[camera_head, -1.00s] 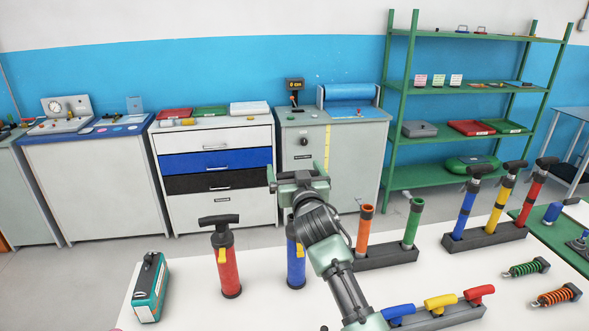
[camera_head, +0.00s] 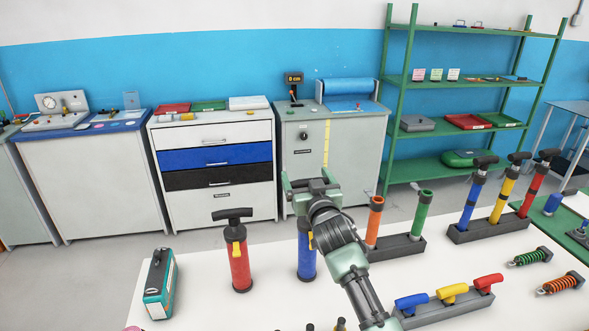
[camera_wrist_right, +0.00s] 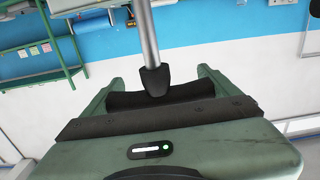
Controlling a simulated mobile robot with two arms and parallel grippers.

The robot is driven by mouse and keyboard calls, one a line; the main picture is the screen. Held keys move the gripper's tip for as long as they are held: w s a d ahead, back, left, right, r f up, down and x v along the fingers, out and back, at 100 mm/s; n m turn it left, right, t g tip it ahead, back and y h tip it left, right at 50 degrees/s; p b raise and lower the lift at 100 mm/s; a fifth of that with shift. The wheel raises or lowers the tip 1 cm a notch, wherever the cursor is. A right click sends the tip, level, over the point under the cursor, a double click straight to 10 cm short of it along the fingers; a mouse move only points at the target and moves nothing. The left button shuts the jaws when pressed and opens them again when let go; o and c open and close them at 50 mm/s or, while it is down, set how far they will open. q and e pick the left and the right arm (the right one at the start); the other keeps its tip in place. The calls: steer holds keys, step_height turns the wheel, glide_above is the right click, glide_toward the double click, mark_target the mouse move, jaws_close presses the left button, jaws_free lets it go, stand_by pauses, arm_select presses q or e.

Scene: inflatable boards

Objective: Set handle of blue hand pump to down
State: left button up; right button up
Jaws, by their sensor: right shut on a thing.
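The blue hand pump (camera_head: 306,264) stands upright on the white table, partly hidden behind my right arm. My right gripper (camera_head: 311,185) is above the pump body, shut on the pump's black handle. In the right wrist view the black handle (camera_wrist_right: 160,97) lies across between the green jaws. A bare metal rod (camera_wrist_right: 148,35) runs from the handle, so the handle stands raised off the body. My left gripper is not in view.
A red hand pump (camera_head: 240,268) with a black handle stands just left of the blue one. A teal box (camera_head: 160,285) is farther left. A rack with orange and green tubes (camera_head: 400,246) and a rack with blue, yellow and red grips (camera_head: 445,305) are to the right.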

steer(key=f+b, duration=0.1)
steer(key=f, duration=0.1)
steer(key=f+b, duration=0.1)
steer(key=f, duration=0.1)
steer(key=f+b, duration=0.2)
steer(key=f, duration=0.1)
steer(key=shift+d, duration=0.4)
steer(key=shift+a+f, duration=0.1)
steer(key=shift+f, duration=0.05)
steer(key=shift+s, duration=0.1)
steer(key=o, duration=1.7)
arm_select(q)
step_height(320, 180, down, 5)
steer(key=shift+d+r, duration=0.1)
arm_select(e)
steer(key=shift+o, duration=0.6)
steer(key=shift+a, duration=0.15)
arm_select(q)
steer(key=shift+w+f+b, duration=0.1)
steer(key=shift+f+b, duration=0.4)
steer(key=shift+b, duration=0.15)
arm_select(e)
steer(key=shift+s+d, duration=0.25)
steer(key=shift+s, duration=1)
steer(key=shift+s+d, duration=0.25)
steer(key=shift+s, duration=0.95)
steer(key=shift+s+d, duration=0.25)
steer(key=shift+s, duration=1)
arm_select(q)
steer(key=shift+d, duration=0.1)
